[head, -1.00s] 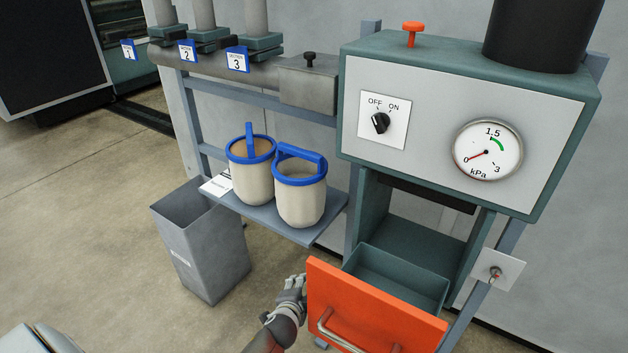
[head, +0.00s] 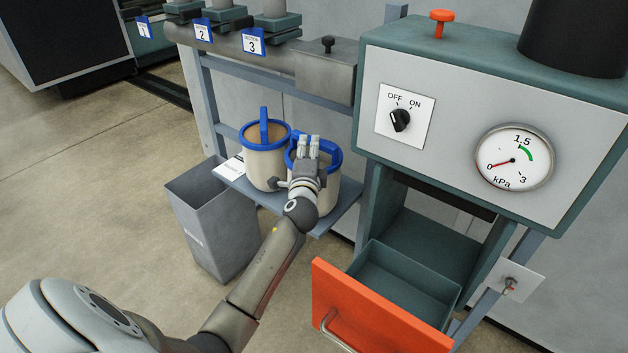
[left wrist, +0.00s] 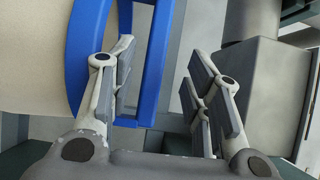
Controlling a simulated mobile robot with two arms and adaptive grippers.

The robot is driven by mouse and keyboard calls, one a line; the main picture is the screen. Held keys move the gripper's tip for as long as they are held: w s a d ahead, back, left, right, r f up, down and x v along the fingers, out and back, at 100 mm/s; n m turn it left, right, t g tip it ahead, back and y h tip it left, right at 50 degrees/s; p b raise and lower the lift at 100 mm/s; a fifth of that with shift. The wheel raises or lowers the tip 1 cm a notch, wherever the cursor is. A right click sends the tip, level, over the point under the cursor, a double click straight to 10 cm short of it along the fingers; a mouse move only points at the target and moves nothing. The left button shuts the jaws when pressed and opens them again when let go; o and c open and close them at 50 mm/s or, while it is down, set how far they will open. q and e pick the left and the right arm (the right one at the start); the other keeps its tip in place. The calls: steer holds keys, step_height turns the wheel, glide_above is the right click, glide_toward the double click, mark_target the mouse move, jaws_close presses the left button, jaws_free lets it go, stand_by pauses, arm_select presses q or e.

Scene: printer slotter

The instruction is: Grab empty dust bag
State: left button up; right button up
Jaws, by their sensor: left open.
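Two pale dust bags with blue rims and handles stand side by side on a grey shelf (head: 342,205). The left bag (head: 260,170) shows a brown top surface inside its rim. The right bag (head: 329,196) is partly hidden by my left gripper (head: 308,146), so its inside is hard to see. My left gripper is open at the right bag's handle. In the left wrist view, a bar of the blue handle (left wrist: 157,65) shows between the spread fingers (left wrist: 163,72), with the pale bag wall at left. My right gripper is out of view.
A grey bin (head: 212,225) stands on the floor left of the shelf. An open drawer with an orange front (head: 372,318) sticks out at lower right, under the gauge panel (head: 450,125). Pipes (head: 270,58) run above the bags.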

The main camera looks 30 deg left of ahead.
arm_select(q)
steer(key=shift+d+f+x, duration=0.15)
steer(key=shift+x, duration=1.2)
steer(key=shift+d+f+x, duration=0.15)
steer(key=shift+x, duration=1.2)
steer(key=shift+w, duration=0.15)
jaws_close()
